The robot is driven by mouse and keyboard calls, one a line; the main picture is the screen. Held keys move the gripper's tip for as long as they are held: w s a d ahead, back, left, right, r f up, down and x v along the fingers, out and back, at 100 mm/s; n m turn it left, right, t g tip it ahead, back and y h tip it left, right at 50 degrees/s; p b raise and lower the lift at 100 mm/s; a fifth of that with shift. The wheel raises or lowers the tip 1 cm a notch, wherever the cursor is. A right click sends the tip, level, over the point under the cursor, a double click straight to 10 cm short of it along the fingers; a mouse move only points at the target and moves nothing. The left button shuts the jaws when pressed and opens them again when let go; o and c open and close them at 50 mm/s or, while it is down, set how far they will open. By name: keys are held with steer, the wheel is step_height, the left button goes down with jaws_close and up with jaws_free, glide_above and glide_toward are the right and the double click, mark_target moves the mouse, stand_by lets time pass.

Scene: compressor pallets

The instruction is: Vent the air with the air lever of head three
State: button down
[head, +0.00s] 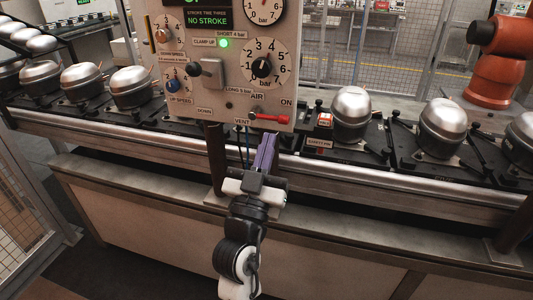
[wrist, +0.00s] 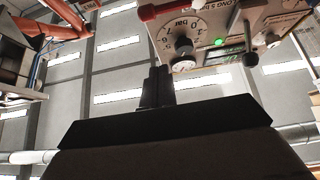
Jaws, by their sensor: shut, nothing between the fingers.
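The red air lever (head: 270,119) is at the lower right of the control panel (head: 222,50) in the head view. It lies nearly level, its handle pointing right from the pivot, below the "ON" mark and right of "VENT". The panel's green display reads "NO STROKE", with a line above that seems to include "THREE". My gripper (head: 266,141) is shut and empty, its purple fingers pointing up just below the lever, with no clear contact. In the wrist view the fingers (wrist: 156,73) are together, and part of the red lever (wrist: 160,9) shows at the top edge.
A pressure dial (head: 266,63) and a grey clamp lever (head: 209,72) are on the panel above. Compressors (head: 352,108) stand on pallets along the conveyor, left and right. The conveyor rail (head: 340,175) runs behind my gripper. An orange robot arm (head: 492,70) stands at back right.

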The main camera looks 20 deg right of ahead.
mark_target(271, 118)
steer(key=a+r+x, duration=0.1)
steer(key=x, duration=0.8)
steer(key=shift+w+d+f, duration=0.15)
steer(key=shift+d+f, duration=0.05)
steer(key=shift+f, duration=0.6)
steer(key=shift+w+d+f, duration=0.15)
steer(key=shift+d+f, duration=0.05)
steer(key=shift+f, duration=0.6)
steer(key=shift+w+d+f, duration=0.15)
steer(key=shift+d+f, duration=0.05)
steer(key=shift+f, duration=0.65)
steer(key=shift+f+b, duration=0.15)
steer(key=shift+b, duration=0.25)
steer(key=shift+f+m+g+h+b, duration=0.15)
steer(key=shift+m+g+h+b, duration=0.2)
steer(key=shift+m+b, duration=0.5)
